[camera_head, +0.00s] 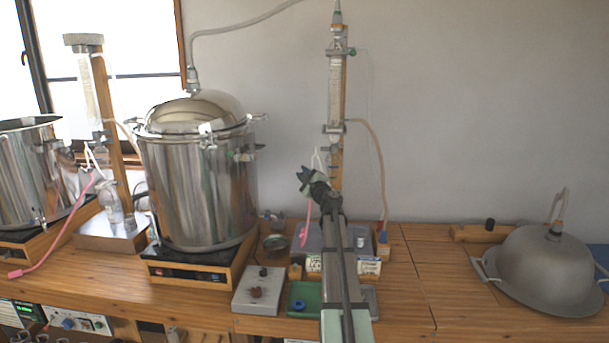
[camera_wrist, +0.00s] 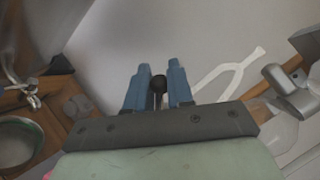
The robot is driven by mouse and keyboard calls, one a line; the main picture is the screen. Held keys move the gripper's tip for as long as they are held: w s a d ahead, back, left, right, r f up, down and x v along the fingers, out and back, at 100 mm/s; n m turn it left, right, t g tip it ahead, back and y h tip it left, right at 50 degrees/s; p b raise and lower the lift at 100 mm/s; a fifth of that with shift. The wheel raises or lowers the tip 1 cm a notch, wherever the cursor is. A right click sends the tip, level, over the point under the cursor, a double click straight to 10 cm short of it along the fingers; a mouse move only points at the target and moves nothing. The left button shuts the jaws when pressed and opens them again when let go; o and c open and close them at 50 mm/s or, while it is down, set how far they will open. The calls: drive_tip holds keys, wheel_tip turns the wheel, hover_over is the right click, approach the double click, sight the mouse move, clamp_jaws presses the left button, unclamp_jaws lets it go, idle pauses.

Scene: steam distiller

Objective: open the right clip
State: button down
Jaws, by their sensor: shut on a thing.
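My gripper (camera_head: 304,177) is in front of the right-hand glass column (camera_head: 336,85), near its lower end. In the wrist view its two blue fingers (camera_wrist: 159,72) are close together around a small dark round-ended part (camera_wrist: 158,83). I cannot tell whether this part belongs to the right clip; no clip can be clearly made out there. A white Y-shaped tube piece (camera_wrist: 232,75) is just right of the fingers and also shows above the gripper in the head view (camera_head: 318,156). My gripper and arm hide much of this spot.
A steel pot (camera_head: 195,190) with a domed lid stands left of my arm. A clear glass vessel (camera_wrist: 277,128) and a grey clamp (camera_wrist: 290,92) are close on the right in the wrist view. A pink tube (camera_head: 307,224) hangs below my gripper. The counter (camera_head: 430,275) has free room on the right.

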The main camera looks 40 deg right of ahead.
drive_tip(key=c, duration=1.3)
unclamp_jaws()
drive_tip(key=v, duration=1.4)
drive_tip(key=shift+w+f, duration=0.1)
